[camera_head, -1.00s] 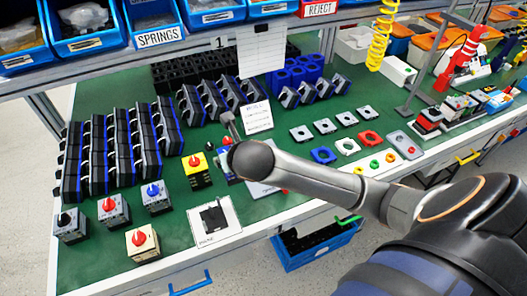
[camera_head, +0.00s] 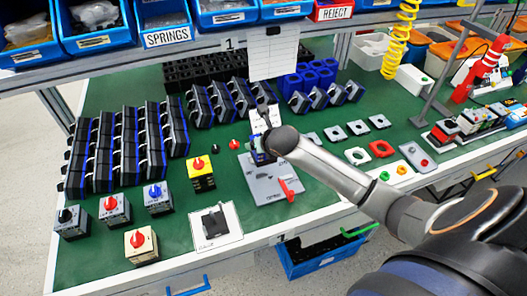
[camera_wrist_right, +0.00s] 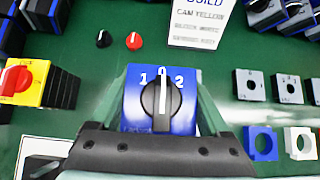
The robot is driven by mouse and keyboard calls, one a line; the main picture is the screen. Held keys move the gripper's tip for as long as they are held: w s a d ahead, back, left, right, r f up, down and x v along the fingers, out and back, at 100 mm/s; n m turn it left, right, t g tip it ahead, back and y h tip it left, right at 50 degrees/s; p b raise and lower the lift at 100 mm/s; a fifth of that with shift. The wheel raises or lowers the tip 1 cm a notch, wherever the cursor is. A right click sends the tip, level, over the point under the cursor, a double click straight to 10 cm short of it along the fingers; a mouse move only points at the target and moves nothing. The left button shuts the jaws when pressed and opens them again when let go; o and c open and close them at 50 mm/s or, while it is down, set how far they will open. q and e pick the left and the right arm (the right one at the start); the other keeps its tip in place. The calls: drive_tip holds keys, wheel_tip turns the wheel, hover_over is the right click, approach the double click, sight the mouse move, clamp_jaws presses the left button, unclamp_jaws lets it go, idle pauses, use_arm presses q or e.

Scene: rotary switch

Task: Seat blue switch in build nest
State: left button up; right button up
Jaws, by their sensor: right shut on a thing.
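The blue switch (camera_wrist_right: 162,100) has a square blue face, a black knob pointing to 0, and marks 1, 0 and 2. My right gripper (camera_wrist_right: 162,108) is shut on it, with a finger on each side. In the head view the blue switch (camera_head: 258,155) shows as a small patch under my right wrist, by the back of a grey plate (camera_head: 265,186) with a red handle. The wrist hides most of it; contact with the plate cannot be told. A white plate with a black fixture (camera_head: 213,222) lies in front. Which one is the build nest is unclear. My left gripper is out of view.
A yellow switch (camera_head: 201,173) stands left of the grey plate. A blue-faced switch (camera_head: 157,198) and others stand further left. Black and red knobs (camera_wrist_right: 134,40) lie nearby, and a build card (camera_wrist_right: 200,22) stands behind. Racks of black parts (camera_head: 125,150) fill the back left.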

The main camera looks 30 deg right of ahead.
drive_tip(key=shift+w+d+f, duration=0.35)
drive_tip(key=shift+f, duration=0.2)
drive_tip(key=shift+w+d+f, duration=0.3)
drive_tip(key=shift+d+f, duration=0.05)
drive_tip(key=shift+f, duration=0.2)
drive_tip(key=shift+w+d+f, duration=0.1)
drive_tip(key=shift+d+f, duration=0.05)
drive_tip(key=shift+f, duration=1.55)
drive_tip(key=shift+f, duration=0.15)
drive_tip(key=o, duration=1.4)
drive_tip(key=shift+o, duration=0.2)
drive_tip(key=shift+s+r, duration=0.2)
drive_tip(key=shift+r, duration=0.1)
drive_tip(key=p+v, duration=0.1)
drive_tip(key=v, duration=1)
drive_tip(key=shift+s+r, duration=0.15)
drive_tip(key=shift+r, duration=0.05)
